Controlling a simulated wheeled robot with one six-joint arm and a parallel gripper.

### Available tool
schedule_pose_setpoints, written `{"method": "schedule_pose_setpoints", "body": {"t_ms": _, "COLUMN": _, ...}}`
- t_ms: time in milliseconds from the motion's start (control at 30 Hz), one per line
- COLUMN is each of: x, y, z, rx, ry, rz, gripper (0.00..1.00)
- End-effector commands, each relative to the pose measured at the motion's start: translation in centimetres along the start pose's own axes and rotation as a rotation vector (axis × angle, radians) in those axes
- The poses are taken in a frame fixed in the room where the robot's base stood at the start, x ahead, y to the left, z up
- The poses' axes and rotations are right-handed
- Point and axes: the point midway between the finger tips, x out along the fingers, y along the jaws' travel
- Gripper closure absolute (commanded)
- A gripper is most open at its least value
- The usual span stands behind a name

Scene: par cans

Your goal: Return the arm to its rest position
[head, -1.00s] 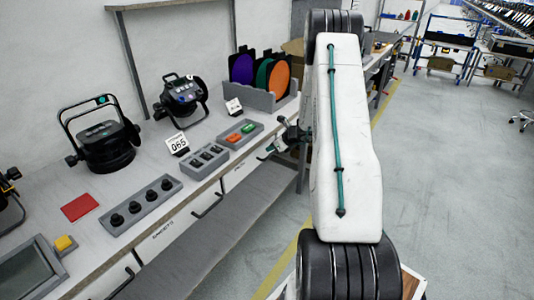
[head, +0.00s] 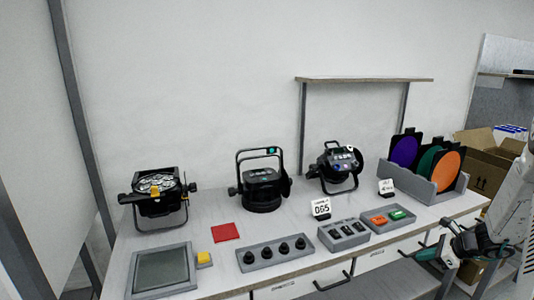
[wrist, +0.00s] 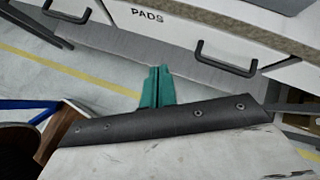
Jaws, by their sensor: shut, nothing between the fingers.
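My gripper (head: 428,254) shows at the right of the head view, in front of the workbench's front edge and near the drawer fronts. Its teal fingers point left there. In the wrist view the two teal fingers (wrist: 157,88) are pressed together with nothing between them. Part of my white arm shows at the far right edge of the head view; most of the arm is out of the frame.
The workbench (head: 200,240) holds several par cans, including one with a raised handle (head: 262,188), switch boxes and a rack of colour discs (head: 434,188). Drawer handles (wrist: 226,62) jut out near my gripper. Cardboard boxes (head: 485,165) stand at the right.

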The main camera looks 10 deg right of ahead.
Motion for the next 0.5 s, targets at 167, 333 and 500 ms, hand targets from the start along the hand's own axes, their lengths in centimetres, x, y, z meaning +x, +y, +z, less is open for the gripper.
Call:
{"method": "schedule_pose_setpoints", "body": {"t_ms": 167, "x": -2.4, "y": 6.1, "z": 6.6, "rx": -0.355, "ry": -0.003, "rz": 0.189, "gripper": 1.0}}
{"method": "schedule_pose_setpoints", "body": {"t_ms": 333, "x": -5.7, "y": 13.1, "z": 12.7, "rx": -0.724, "ry": -0.004, "rz": 0.386, "gripper": 1.0}}
{"method": "schedule_pose_setpoints", "body": {"t_ms": 500, "x": -9.6, "y": 20.4, "z": 17.1, "rx": -1.087, "ry": 0.01, "rz": 0.58, "gripper": 1.0}}
